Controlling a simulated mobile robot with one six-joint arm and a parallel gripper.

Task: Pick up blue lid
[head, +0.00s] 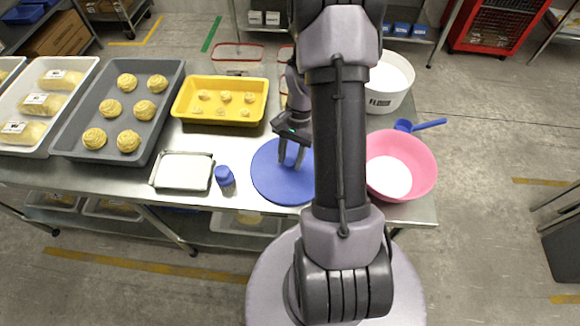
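The blue lid (268,184) is a round flat disc on the metal table, left of my arm. My arm hides part of its right side. My gripper (291,162) points down over the upper part of the lid. Its two fingers are apart with nothing seen between them. I cannot tell whether the fingertips touch the lid.
A pink bowl (420,172) with white contents, a white tub (400,97) and a blue scoop (430,124) stand right. Left are a blue-capped jar (225,178), a small metal tray (183,172), a yellow tray (220,119) and a grey tray (68,143) of buns.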

